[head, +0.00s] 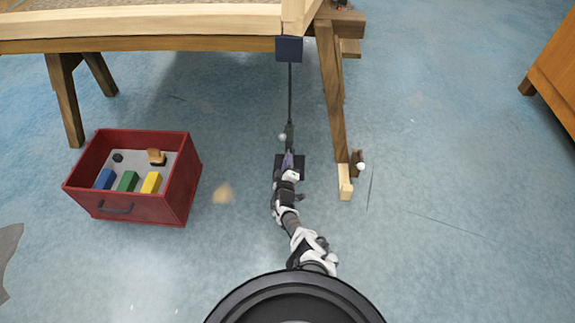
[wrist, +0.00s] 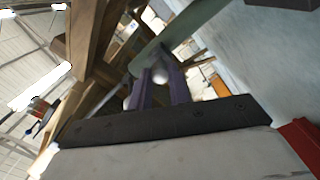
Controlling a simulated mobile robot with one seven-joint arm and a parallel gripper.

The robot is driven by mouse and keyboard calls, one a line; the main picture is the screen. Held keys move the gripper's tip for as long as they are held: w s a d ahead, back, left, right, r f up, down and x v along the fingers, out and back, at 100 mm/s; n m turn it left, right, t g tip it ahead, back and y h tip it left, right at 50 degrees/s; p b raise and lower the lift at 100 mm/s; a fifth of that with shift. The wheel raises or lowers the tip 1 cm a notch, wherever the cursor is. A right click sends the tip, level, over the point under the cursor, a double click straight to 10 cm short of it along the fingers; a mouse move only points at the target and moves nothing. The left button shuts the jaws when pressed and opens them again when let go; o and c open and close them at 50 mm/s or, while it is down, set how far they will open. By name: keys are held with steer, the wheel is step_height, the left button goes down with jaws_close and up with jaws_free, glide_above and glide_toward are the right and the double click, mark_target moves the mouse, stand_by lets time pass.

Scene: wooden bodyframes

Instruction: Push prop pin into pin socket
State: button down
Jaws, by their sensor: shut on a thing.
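A thin dark prop (head: 290,95) runs from a dark blue block (head: 289,49) at the frame's corner down to a green-grey lower part (head: 290,131). The prop's pin seems to have a white round knob (head: 282,137), at the left of this lower part. My gripper (head: 288,160) has purple fingers and is just below it. In the wrist view, my purple fingers (wrist: 160,92) are shut beside the green-grey bar (wrist: 185,38), with a white round knob (wrist: 160,75) between them. The socket is not distinguishable, and I cannot tell how deep the pin sits.
A dark plate (head: 279,163) lies behind my gripper. A wooden trestle leg (head: 331,90) stands close on the right, with a pale wooden foot (head: 345,187) and another white knob (head: 361,166). A red box (head: 145,207) with coloured blocks is at left.

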steer(key=shift+w+b, duration=1.05)
steer(key=shift+b, duration=0.05)
